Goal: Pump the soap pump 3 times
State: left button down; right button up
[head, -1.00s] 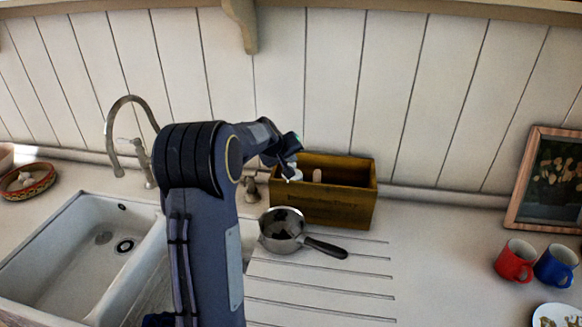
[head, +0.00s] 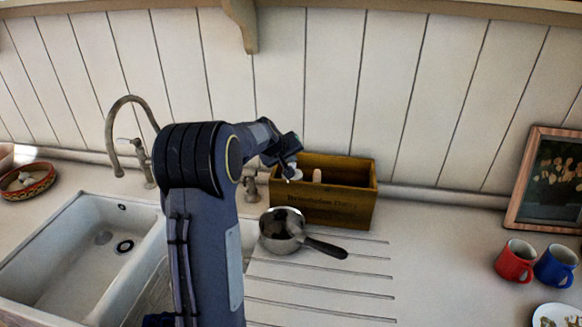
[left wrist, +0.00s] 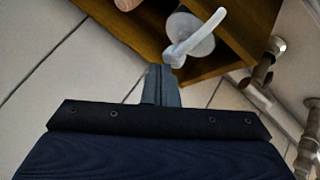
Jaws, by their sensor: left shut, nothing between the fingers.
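The soap pump (left wrist: 200,38) has a pale white head with a curved spout; in the left wrist view it stands in the wooden box. In the head view only a little of its white top (head: 296,176) shows at the box's left end, beneath my gripper. My left gripper (head: 292,167) is shut and empty, close to the pump head. In the left wrist view its fingertips (left wrist: 161,72) point at the pump; I cannot tell whether they touch it. My right gripper is not in view.
The wooden box (head: 340,207) stands against the panelled wall. A steel saucepan (head: 281,230) sits in front of it. A double sink (head: 75,225) and tap (head: 112,140) lie left. Red (head: 515,261) and blue (head: 556,265) mugs stand right, with clear counter between.

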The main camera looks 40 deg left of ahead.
pick_arm(q)
jog(key=shift+f, duration=0.1)
jog(key=shift+f+b, duration=0.4)
jog(key=shift+b, duration=0.15)
jog(key=shift+r, duration=0.1)
jog(key=shift+r+p, duration=0.3)
jog(key=shift+p, duration=0.05)
jog(key=shift+r, duration=0.1)
notch_tip(320, 180, up, 4)
jog(key=p, duration=0.3)
jog(key=shift+r, duration=1)
